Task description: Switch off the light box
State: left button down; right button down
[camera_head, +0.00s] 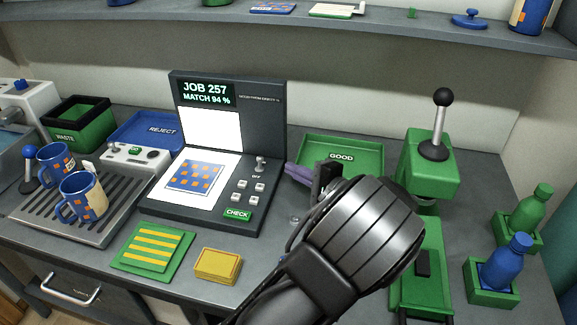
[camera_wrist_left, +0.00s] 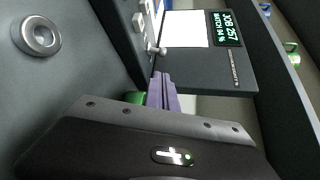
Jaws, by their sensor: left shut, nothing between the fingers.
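The light box (camera_head: 180,222) is a dark grey unit with a raised screen reading JOB 257, MATCH 94 %. Its upright panel and sloped panel look bright white, and a blue sheet with orange squares lies on the sloped one. A small metal toggle switch (camera_head: 260,162) stands on its right side above an OFF label. The switch also shows in the left wrist view (camera_wrist_left: 154,48). My left gripper (camera_head: 288,168) has purple fingers, shut and empty, just right of the switch and apart from it. The fingers also show in the left wrist view (camera_wrist_left: 161,76). My right gripper is out of view.
A green GOOD tray (camera_head: 375,158) lies behind my left gripper. A green press (camera_head: 430,175) with a black knob stands to the right. Green CHECK button (camera_head: 237,214) and white keys sit below the switch. Blue mugs (camera_head: 82,196) stand on a rack at left.

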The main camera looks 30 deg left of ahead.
aim_at(272, 167)
pick_arm(q)
jog(key=p+x, duration=0.1)
jog(key=x, duration=0.8)
jog(key=shift+s+d+n+b, duration=0.1)
jog(key=shift+n+b, duration=0.2)
jog(key=shift+b, duration=0.45)
